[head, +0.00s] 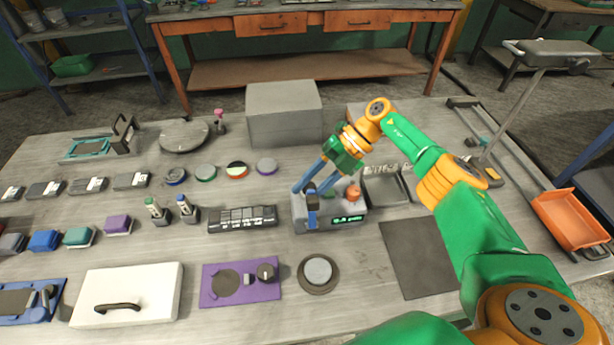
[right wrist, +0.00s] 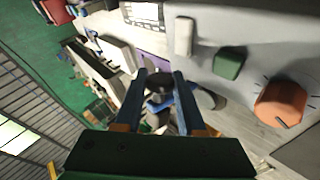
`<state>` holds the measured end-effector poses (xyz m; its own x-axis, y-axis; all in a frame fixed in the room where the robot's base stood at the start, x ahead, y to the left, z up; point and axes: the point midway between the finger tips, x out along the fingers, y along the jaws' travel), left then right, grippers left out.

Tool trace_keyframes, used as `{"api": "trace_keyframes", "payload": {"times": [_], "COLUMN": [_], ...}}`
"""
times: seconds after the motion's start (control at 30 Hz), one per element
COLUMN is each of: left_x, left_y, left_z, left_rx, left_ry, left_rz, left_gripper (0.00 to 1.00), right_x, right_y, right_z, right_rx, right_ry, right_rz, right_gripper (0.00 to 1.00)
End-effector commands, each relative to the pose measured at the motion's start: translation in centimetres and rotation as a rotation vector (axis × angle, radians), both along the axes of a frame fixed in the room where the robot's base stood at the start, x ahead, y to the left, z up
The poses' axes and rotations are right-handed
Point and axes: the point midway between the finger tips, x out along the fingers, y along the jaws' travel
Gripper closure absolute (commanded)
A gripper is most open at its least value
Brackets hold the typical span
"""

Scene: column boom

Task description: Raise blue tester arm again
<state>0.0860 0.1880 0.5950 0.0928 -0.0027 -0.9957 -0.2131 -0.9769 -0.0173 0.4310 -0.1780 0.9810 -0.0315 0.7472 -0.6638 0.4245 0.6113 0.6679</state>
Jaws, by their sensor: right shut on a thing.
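The tester is a grey box (head: 335,222) with a lit green display, standing near the middle of the table. Its blue arm (head: 312,205) stands at the left end of the box. My right gripper (head: 307,187) reaches down over that end, its two blue fingers on the arm's dark end. In the right wrist view the fingers (right wrist: 161,95) close on a dark round knob (right wrist: 159,82), with blue parts of the arm (right wrist: 186,110) behind it. The fingers partly hide the arm, so its exact angle is unclear. My left gripper is not in view.
An orange knob (right wrist: 281,103) and a green knob (right wrist: 229,63) on the tester sit close beside the fingers. A black strip (head: 242,218) lies just left of the tester. A large grey box (head: 284,113) stands behind. A dark mat (head: 420,260) lies bare at front right.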

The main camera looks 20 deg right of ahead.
Motion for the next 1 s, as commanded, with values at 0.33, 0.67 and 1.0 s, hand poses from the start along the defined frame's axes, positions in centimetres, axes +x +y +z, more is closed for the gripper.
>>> {"api": "trace_keyframes", "payload": {"times": [0.33, 0.67, 1.0], "left_x": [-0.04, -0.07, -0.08], "left_y": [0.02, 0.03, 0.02], "left_z": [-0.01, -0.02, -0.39], "left_rx": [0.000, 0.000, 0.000], "left_ry": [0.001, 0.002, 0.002], "left_rz": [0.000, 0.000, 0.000], "left_gripper": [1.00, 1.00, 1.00], "right_x": [-0.66, -0.66, -0.46], "right_y": [-0.01, -0.01, -0.31], "right_z": [-0.56, -0.53, -0.23], "right_rx": [0.000, 0.000, 0.003], "right_ry": [0.029, 0.029, 0.022], "right_rz": [0.004, 0.005, 0.002], "right_gripper": [1.00, 0.31, 0.31]}}
